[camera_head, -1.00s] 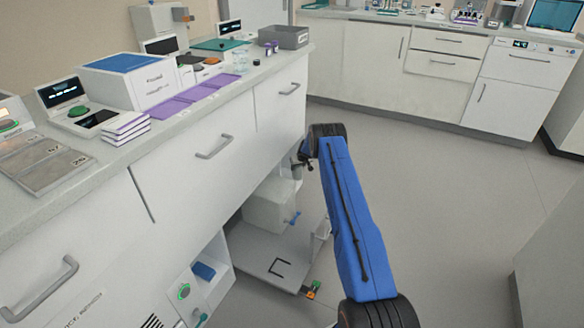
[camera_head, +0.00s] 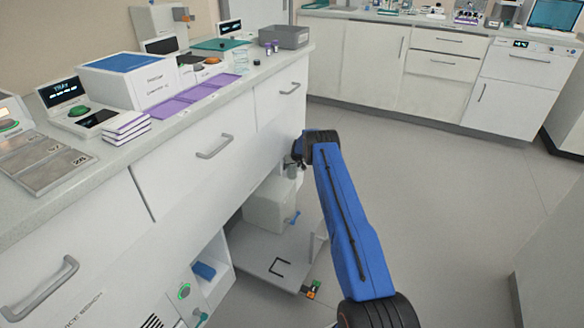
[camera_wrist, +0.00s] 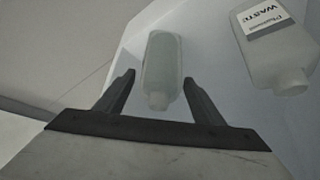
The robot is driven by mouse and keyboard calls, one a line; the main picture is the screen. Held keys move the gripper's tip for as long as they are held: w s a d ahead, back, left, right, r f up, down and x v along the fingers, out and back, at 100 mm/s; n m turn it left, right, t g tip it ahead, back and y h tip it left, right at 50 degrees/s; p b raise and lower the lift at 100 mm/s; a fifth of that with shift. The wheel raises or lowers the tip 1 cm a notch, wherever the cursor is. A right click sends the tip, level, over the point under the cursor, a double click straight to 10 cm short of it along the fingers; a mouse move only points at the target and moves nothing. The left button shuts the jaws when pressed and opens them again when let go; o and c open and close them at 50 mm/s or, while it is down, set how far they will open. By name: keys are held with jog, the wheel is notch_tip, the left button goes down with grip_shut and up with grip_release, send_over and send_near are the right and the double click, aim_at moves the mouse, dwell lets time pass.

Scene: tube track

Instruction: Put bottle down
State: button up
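A pale translucent bottle (camera_wrist: 162,62) shows in the wrist view, its neck pointing towards my gripper. My gripper (camera_wrist: 159,78) is open, with one finger on each side of the bottle and narrow gaps between. The bottle lies over a pale white surface (camera_wrist: 205,75); I cannot tell whether it rests on it. In the head view my gripper (camera_head: 297,150) is at the end of the blue arm, beside the counter front, and its fingers and the bottle cannot be made out.
A second bottle with a "WASTE" label (camera_wrist: 272,45) is to the right in the wrist view. In the head view a white container (camera_head: 268,207) stands on a low platform (camera_head: 262,252) below the counter. The counter (camera_head: 215,92) holds boxes and purple mats. Open floor (camera_head: 440,200) lies to the right.

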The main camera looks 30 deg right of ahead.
jog(key=shift+s+r, duration=0.2)
jog(key=shift+r, duration=0.25)
jog(key=v, duration=0.4)
jog(key=shift+r, duration=0.15)
jog(key=s+a, duration=0.1)
jog(key=s, duration=1.1)
jog(key=shift+a, duration=0.2)
dwell(0.3)
